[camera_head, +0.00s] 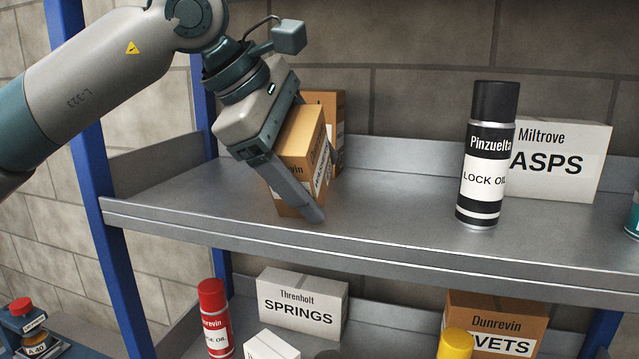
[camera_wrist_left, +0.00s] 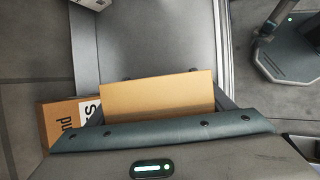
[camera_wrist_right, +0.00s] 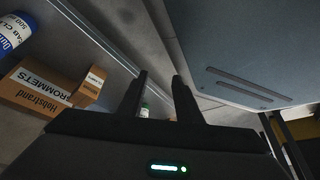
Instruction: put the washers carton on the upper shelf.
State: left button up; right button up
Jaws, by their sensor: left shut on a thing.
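The washers carton (camera_head: 300,130) is an orange-brown Dunrevin box with a white label, part of which is hidden by a finger. My left gripper (camera_head: 308,185) is shut on it. The carton is slightly tilted in the picture, at the left part of the grey upper shelf (camera_head: 390,215). Its bottom is at or just above the shelf surface; I cannot tell if it touches. In the left wrist view the carton (camera_wrist_left: 155,95) lies between the fingers. My right gripper (camera_wrist_right: 160,95) is open and empty in the right wrist view, and does not show in the head view.
Another orange carton (camera_head: 333,110) stands right behind the held one. A lock oil can (camera_head: 482,155) and a white hasps carton (camera_head: 565,160) stand further right. The shelf middle is clear. A blue upright (camera_head: 100,200) is at left; the lower shelf holds a springs carton (camera_head: 303,303).

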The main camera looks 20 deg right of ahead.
pick_arm(q)
jog(key=p, duration=0.1)
jog(key=g+y+p, duration=0.1)
jog(key=p, duration=0.1)
jog(key=shift+w+d+r, duration=0.15)
jog(key=shift+w+d, duration=0.15)
jog(key=g+p, duration=0.1)
jog(key=y+p, duration=0.1)
jog(key=shift+w+d+r+n+g+p, duration=0.2)
jog(key=shift+w+n+g+p, duration=0.1)
jog(key=shift+n+g, duration=0.1)
jog(key=shift+w+d+g+y+p, duration=0.1)
jog(key=shift+w+g+y+p, duration=0.15)
jog(key=shift+g+y+p, duration=0.65)
jog(key=shift+f+h+p, duration=0.3)
jog(key=shift+f+p, duration=0.2)
jog(key=shift+f, duration=1.1)
pick_arm(e)
jog(key=s+d+r+g, duration=0.2)
jog(key=s, duration=0.5)
jog(key=s+d+r+g+h, duration=0.1)
jog(key=s+d, duration=0.2)
jog(key=s, duration=0.3)
jog(key=shift+s+d+r+g, duration=0.2)
jog(key=shift+s+r+g, duration=0.15)
jog(key=shift+r+g, duration=0.05)
pick_arm(q)
jog(key=shift+f, duration=0.2)
pick_arm(e)
jog(key=shift+f, duration=0.2)
